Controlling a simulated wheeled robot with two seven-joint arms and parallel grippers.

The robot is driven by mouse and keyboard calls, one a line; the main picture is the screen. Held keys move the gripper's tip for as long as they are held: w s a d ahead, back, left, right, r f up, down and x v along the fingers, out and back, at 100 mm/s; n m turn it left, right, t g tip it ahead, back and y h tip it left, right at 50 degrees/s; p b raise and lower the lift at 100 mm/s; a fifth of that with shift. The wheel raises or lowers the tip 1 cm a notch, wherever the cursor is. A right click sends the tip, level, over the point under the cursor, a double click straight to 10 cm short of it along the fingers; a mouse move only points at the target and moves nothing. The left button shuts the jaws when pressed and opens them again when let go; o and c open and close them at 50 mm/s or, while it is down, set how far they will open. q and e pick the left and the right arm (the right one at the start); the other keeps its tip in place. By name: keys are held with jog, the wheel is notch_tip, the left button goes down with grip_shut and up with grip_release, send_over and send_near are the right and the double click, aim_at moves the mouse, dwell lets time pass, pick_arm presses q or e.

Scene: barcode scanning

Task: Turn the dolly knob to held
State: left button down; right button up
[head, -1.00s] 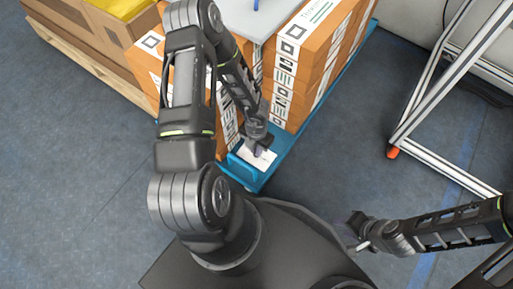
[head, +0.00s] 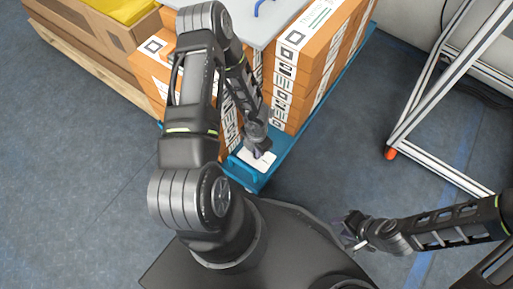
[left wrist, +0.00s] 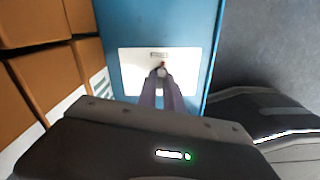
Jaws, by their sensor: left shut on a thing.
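The dolly (head: 285,140) is a blue platform loaded with orange boxes. A white plate (head: 266,163) lies on its near end; it also shows in the left wrist view (left wrist: 133,75). The knob (left wrist: 162,71) is a small grey piece with a red mark, in the middle of that plate. A small label sits just above the knob, too small to read. My left gripper (head: 256,154) points down at the plate, its two fingers (left wrist: 162,80) shut on the knob and partly hiding it. My right gripper (head: 350,236) is away to the right, over the floor; its fingers are unclear.
Stacked orange boxes (head: 290,85) stand on the dolly close behind my left gripper. A metal frame (head: 425,125) stands at right. A wooden pallet (head: 85,68) with boxes is at upper left. Floor between is clear.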

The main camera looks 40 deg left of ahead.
pick_arm(q)
jog(key=m+p, duration=0.2)
jog(key=m, duration=0.1)
jog(key=shift+r+m, duration=0.2)
jog(key=shift+m, duration=0.1)
jog(key=m+p, duration=0.1)
jog(key=m, duration=0.1)
jog(key=shift+f+m, duration=0.1)
jog(key=shift+m, duration=0.3)
jog(key=m, duration=0.3)
jog(key=shift+f+m+p, duration=0.1)
jog(key=shift+m+p, duration=0.2)
jog(key=m, duration=0.5)
jog(key=shift+b, duration=0.4)
jog(key=shift+m, duration=0.3)
jog(key=c, duration=1.5)
grip_release()
notch_tip(320, 180, up, 8)
jog(key=p, duration=0.2)
jog(key=shift+p, duration=0.3)
